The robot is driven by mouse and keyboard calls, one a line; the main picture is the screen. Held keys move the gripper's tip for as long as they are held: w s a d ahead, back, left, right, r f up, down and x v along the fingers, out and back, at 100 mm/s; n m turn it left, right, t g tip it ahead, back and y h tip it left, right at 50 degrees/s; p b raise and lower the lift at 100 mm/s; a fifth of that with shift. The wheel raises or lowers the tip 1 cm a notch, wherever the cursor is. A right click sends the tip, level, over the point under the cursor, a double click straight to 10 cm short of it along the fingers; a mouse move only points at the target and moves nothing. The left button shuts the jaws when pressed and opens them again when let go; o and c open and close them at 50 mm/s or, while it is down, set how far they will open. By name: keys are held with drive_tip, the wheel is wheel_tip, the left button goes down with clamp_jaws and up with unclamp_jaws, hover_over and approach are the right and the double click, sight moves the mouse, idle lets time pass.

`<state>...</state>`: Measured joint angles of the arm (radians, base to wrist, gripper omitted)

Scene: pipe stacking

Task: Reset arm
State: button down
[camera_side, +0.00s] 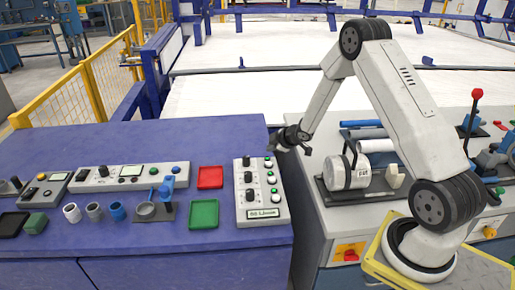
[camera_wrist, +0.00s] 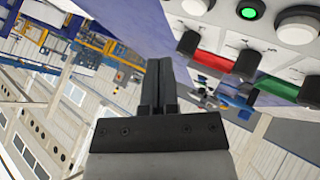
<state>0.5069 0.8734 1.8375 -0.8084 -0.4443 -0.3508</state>
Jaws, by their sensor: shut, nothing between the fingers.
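My gripper (camera_side: 276,143) hangs at the end of my bent arm, above the right edge of the blue table (camera_side: 150,137), close to the gap beside the grey workbench (camera_side: 331,222). In the wrist view my gripper (camera_wrist: 159,68) has its two dark fingers together with nothing between them. Three short pipes stand upright on the blue table: a white one (camera_side: 71,213), a grey one (camera_side: 94,211) and a blue one (camera_side: 117,211). They stand apart from each other, well left of my gripper.
A control box with knobs and buttons (camera_side: 260,193) sits just below my gripper in the side view. A red tray (camera_side: 210,177) and a green tray (camera_side: 204,214) lie left of it. A white cylindrical machine (camera_side: 347,171) is on the workbench. The table's back is clear.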

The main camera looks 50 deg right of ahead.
drive_tip(key=shift+r, duration=0.6)
drive_tip(key=shift+a+r, duration=0.15)
drive_tip(key=shift+r, duration=0.05)
drive_tip(key=s+a+r+m+g, duration=0.3)
drive_tip(key=s+a+r+m, duration=0.1)
drive_tip(key=s+a, duration=0.6)
drive_tip(key=s+a+r+m+g, duration=0.3)
drive_tip(key=s+a+r, duration=0.3)
drive_tip(key=s+a, duration=0.5)
drive_tip(key=shift+s+a+m+g, duration=0.2)
drive_tip(key=shift+s+m+g, duration=0.1)
drive_tip(key=shift+s+m, duration=0.35)
